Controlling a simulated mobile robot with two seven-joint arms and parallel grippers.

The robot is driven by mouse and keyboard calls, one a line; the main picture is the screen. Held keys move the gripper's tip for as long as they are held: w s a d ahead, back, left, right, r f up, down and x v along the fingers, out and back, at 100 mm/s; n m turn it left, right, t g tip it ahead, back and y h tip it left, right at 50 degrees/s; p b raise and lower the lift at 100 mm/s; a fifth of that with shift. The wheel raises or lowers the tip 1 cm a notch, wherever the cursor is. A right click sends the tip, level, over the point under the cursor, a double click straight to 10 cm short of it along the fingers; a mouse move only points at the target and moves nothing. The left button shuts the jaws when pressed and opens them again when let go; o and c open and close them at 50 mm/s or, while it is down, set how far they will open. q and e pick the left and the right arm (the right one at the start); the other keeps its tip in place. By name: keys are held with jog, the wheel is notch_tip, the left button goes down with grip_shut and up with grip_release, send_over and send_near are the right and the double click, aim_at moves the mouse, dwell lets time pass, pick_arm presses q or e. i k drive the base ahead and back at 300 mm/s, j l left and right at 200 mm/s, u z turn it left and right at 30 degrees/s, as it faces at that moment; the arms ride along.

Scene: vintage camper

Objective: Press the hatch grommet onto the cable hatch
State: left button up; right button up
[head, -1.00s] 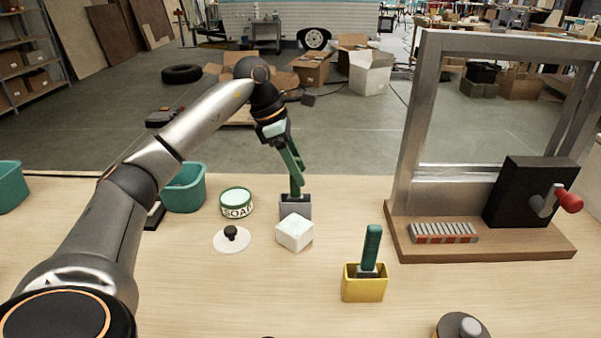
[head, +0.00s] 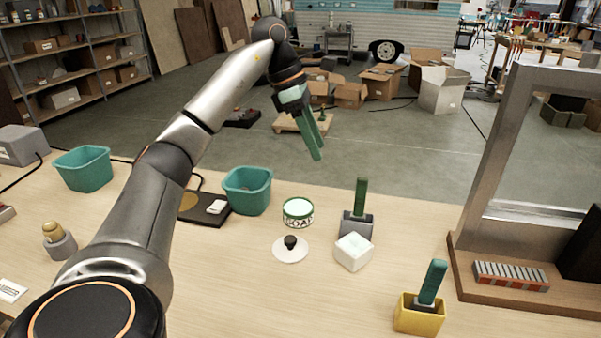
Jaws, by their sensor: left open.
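I cannot tell for sure which object is the hatch grommet or the cable hatch. A white disc with a black knob (head: 291,253) lies flat on the table in front of the soap tin. A dark flat base with a brass-coloured round (head: 189,203) and a white block on it is partly hidden by my left arm. A brass-coloured piece (head: 52,230) sits in a grey round holder at the left. My left gripper (head: 320,143) has green fingers, is open and empty, and hangs in the air at the table's far side, apart from these objects. My right gripper is out of view.
Teal bins (head: 247,192) (head: 84,170) stand at the back. Near the middle are the soap tin (head: 298,213), a grey box (head: 356,226) with a green handle and a white cube (head: 353,252). A yellow box (head: 419,317) and a metal-framed stand (head: 500,130) are at right.

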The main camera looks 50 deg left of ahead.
aim_at(352, 250)
jog(key=u, duration=1.3)
